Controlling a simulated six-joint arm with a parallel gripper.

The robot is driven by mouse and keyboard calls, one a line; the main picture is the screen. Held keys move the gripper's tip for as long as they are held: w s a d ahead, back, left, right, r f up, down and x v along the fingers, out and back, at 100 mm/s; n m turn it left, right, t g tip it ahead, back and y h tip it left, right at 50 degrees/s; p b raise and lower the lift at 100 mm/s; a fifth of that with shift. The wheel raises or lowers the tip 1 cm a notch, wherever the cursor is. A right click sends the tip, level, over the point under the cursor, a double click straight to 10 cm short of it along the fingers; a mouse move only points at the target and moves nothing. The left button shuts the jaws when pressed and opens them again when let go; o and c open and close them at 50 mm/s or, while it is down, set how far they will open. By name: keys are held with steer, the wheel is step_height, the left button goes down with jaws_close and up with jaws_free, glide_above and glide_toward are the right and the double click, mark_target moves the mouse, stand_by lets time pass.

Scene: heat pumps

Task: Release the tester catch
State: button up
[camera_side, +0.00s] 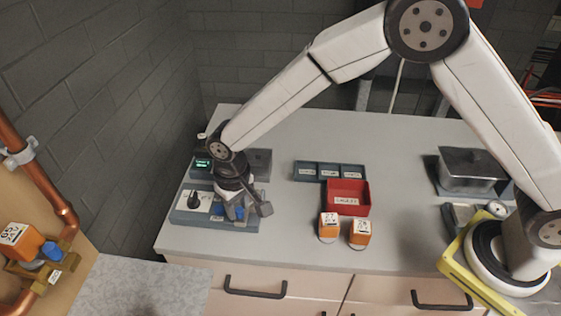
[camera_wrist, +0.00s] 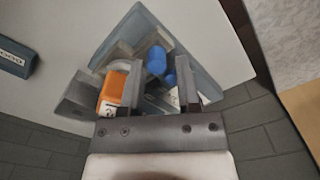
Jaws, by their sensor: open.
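The tester (camera_side: 196,218) is a low blue-grey unit at the left end of the bench, with a black knob (camera_side: 194,200) on its pale panel. My gripper (camera_side: 238,208) is over its right part, pointing down. In the wrist view my gripper (camera_wrist: 160,88) is open, its two fingers apart over the tester (camera_wrist: 205,62). A blue cylinder (camera_wrist: 156,62) and a smaller blue piece (camera_wrist: 171,78) show between and beyond the fingers. An orange labelled block (camera_wrist: 112,90) sits beside the left finger, partly hidden by it. I cannot tell which part is the catch.
A small green display (camera_side: 203,163) is behind the tester. A blue three-part tray (camera_side: 330,169), a red bin (camera_side: 346,197) and two orange labelled blocks (camera_side: 329,224) (camera_side: 360,232) stand mid-bench. Copper pipes (camera_side: 45,190) run at left.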

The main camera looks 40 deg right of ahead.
mark_target(238, 211)
steer(key=shift+r, duration=3.35)
steer(key=s+d+t, duration=0.1)
steer(key=s+d, duration=0.3)
steer(key=d, duration=0.4)
steer(key=s+d+m, duration=0.1)
steer(key=s+d, duration=0.4)
steer(key=d, duration=0.3)
steer(key=s+d+r+t, duration=0.1)
steer(key=s+d, duration=0.4)
steer(key=d, duration=0.4)
steer(key=shift+s+m+t, duration=0.2)
steer(key=shift+m+t, duration=0.1)
steer(key=shift+m, duration=0.1)
steer(key=shift+r, duration=0.1)
